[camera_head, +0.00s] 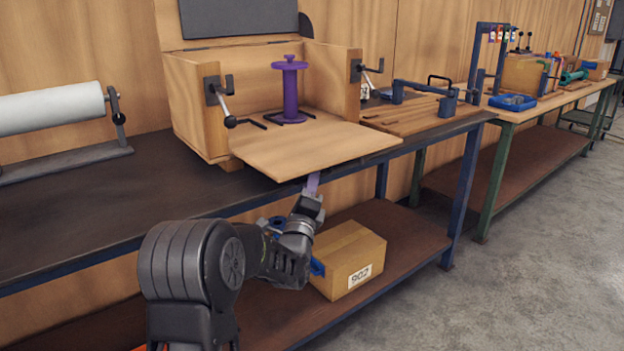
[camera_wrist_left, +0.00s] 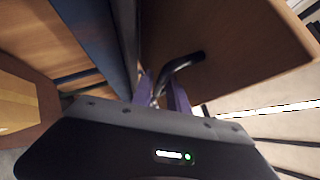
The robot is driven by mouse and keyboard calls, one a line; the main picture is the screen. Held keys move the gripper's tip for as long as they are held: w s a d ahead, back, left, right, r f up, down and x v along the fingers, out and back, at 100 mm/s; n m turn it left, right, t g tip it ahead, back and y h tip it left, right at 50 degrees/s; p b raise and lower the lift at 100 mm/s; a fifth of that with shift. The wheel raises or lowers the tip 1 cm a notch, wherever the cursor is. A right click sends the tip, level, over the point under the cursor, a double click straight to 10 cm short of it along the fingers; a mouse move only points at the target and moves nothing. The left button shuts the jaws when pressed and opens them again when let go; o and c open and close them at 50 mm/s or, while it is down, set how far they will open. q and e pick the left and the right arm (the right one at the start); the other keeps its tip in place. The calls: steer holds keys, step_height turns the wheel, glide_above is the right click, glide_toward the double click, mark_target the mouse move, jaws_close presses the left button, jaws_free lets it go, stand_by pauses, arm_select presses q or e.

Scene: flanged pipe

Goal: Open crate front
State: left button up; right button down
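The wooden crate (camera_head: 195,105) stands on the dark bench. Its front panel (camera_head: 315,143) is folded down, roughly level, and reaches out past the bench edge. Several dark latches (camera_head: 218,92) show around the opening, with levers at the front posts. My left gripper (camera_head: 313,183) is below the panel's outer part. In the left wrist view its purple fingers (camera_wrist_left: 164,90) lie on both sides of a dark bent handle (camera_wrist_left: 184,64) on the panel's underside (camera_wrist_left: 225,40), with little gap visible. The panel hides part of the gripper in the head view. My right gripper is out of view.
A purple spool (camera_head: 290,90) stands inside the crate. A white roll (camera_head: 50,108) on a stand is at left. A cardboard box (camera_head: 348,262) sits on the lower shelf near my left arm. The bench edge (camera_head: 225,205) runs close behind the gripper.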

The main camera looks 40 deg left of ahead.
arm_select(q)
steer(key=shift+w+a+r, duration=0.1)
steer(key=shift+w, duration=0.05)
steer(key=shift+c, duration=0.2)
jaws_close()
stand_by(1.2)
